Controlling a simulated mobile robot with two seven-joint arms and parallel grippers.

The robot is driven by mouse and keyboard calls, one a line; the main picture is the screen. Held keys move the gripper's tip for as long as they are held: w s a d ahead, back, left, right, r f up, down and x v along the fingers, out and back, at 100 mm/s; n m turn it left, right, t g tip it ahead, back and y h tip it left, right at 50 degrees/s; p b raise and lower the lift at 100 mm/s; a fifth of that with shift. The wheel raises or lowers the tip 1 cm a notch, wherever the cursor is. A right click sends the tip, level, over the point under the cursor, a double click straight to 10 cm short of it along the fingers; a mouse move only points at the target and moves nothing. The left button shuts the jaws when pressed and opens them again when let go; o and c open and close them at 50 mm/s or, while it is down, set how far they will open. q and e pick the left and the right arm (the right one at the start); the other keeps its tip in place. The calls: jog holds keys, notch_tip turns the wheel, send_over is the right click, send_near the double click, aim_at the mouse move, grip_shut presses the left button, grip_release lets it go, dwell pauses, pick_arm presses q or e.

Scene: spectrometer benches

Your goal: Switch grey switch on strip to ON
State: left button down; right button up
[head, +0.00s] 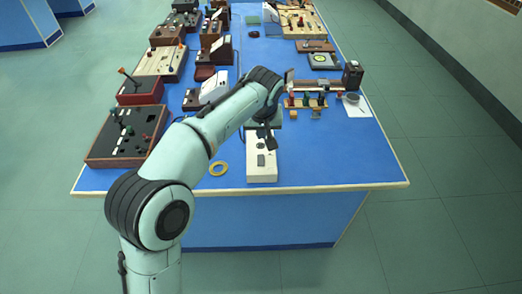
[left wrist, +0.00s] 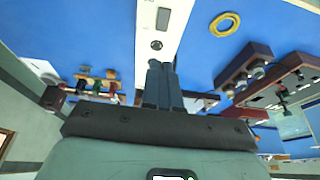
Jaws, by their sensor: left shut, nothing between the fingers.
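The strip (head: 262,177) is a long white box lying lengthwise near the front edge of the blue table. It has a dark grey rectangular switch (head: 261,160) on its top face. In the left wrist view the strip (left wrist: 142,22) runs up from the fingers, with the grey switch (left wrist: 163,18) and a small dark round part (left wrist: 156,45) nearer the fingertips. Which way the switch is set cannot be told. My left gripper (head: 270,147) is shut and empty, pointing down over the strip close to the switch; contact cannot be told. My right gripper is not in view.
Boxes with levers, such as a dark control box (head: 124,143), line the table's left side. A small rack with coloured pieces (head: 305,101) and a white sheet with a dish (head: 356,106) are right behind. The front right is clear.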

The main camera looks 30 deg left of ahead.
pick_arm(q)
jog(key=b, duration=0.2)
send_near(261, 156)
jog(key=x, duration=0.5)
jog(key=shift+w+a+f, duration=0.1)
jog(key=shift+w+a, duration=0.05)
jog(key=shift+w, duration=0.05)
jog(key=shift+w+f, duration=0.1)
jog(key=shift+f, duration=0.55)
